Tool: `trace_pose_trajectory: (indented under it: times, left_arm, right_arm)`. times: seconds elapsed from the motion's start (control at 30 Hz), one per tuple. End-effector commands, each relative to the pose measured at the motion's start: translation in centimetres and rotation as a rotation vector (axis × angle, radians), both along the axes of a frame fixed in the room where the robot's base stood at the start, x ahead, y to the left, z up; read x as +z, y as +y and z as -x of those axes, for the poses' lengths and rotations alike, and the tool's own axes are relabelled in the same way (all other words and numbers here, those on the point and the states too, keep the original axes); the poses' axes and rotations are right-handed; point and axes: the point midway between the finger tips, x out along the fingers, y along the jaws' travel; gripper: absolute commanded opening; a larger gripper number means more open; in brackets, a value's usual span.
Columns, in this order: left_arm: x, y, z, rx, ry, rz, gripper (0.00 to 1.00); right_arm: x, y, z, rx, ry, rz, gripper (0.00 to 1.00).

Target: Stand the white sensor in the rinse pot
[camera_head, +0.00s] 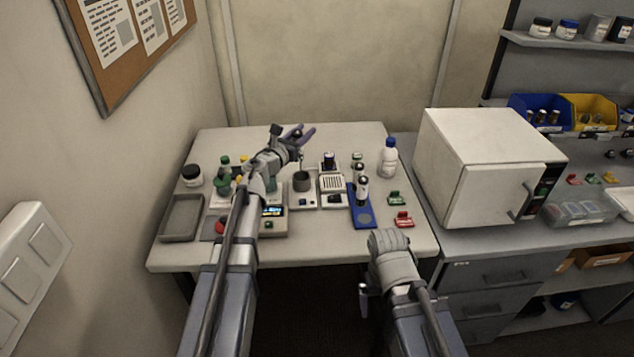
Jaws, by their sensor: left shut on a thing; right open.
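My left gripper (300,139) is above the back middle of the white table, shut on a small thin thing that hangs below its fingers. It looks like the white sensor (301,156), but it is small and partly hidden by the fingers. A dark grey round pot (301,182), which looks like the rinse pot, stands on a pale base just below it. The sensor appears above the pot's rim; I cannot tell whether it is exactly over the opening. My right gripper (364,299) is open, low in front of the table's front edge, mostly hidden by its own wrist.
A blue rack (362,212) with dark vials and a white slotted block (332,184) stand right of the pot. A grey tray (181,218) is at left.

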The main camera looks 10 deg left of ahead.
Motion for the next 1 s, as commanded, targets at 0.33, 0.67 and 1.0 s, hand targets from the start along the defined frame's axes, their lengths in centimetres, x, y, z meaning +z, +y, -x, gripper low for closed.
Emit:
trace_pose_trajectory:
  times: [0.33,0.67,1.0]
  left_arm:
    - [-0.8,0.0,0.1,0.001,0.0,0.0,0.0]
    - [-5.6,0.0,0.1,0.0,0.0,0.0,0.0]
    - [-6.6,0.0,0.1,0.0,0.0,0.0,0.0]
  right_arm:
    - [-0.8,0.0,0.0,0.0,0.0,0.0,0.97]
    - [-5.7,0.0,0.0,0.0,0.0,0.0,0.97]
    - [-6.6,0.0,0.0,0.0,0.0,0.0,0.97]
